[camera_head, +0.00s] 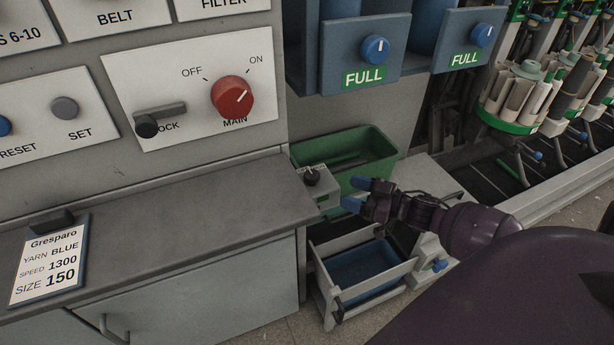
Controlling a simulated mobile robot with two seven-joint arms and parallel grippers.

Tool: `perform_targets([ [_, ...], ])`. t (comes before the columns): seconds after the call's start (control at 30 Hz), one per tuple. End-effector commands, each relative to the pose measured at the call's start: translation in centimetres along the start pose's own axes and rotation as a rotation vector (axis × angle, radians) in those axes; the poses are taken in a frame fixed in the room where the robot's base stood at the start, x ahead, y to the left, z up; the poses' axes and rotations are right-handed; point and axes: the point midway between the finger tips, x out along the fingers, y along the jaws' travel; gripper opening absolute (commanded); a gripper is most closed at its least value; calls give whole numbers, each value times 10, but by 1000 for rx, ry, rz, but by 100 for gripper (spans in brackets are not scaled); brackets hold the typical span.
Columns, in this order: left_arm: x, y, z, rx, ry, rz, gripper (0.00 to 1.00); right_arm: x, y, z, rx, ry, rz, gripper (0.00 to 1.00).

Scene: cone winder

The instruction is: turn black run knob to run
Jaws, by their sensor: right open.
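The black run knob (312,176) sits on a small grey box (327,193) just right of the grey counter. The knob has a light pointer mark; its labels are too small to read. My right gripper (360,194) comes in from the right, with blue fingertips pointing left toward the box. Its jaws are open and empty, and the fingertips are a short way right of the knob, apart from it. My left gripper is not in view.
A green bin (375,148) stands behind the knob box. A grey rack with a blue tray (362,268) is below my right gripper. The counter (170,215) edge is left of the knob. A red main switch (232,97) is on the panel above.

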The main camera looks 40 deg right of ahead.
Motion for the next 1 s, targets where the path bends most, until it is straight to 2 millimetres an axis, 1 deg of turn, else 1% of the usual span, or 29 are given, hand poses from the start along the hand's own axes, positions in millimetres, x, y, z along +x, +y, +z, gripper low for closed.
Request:
perform_targets([
  [0.03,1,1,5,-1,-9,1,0,2,6,0,0,1,-23,66],
  [0.1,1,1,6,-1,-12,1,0,5,11,-5,3,9,-46,66],
  [0.27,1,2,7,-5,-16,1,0,15,14,-9,7,17,-60,66],
  [0.37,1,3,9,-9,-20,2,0,28,13,-9,7,18,-60,66],
  [0.7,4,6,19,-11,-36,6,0,85,9,-8,8,15,-58,66],
  [0.83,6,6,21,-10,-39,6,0,100,8,-9,7,14,-57,66],
  [1.0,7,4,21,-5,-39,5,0,112,8,-10,7,15,-57,66],
])
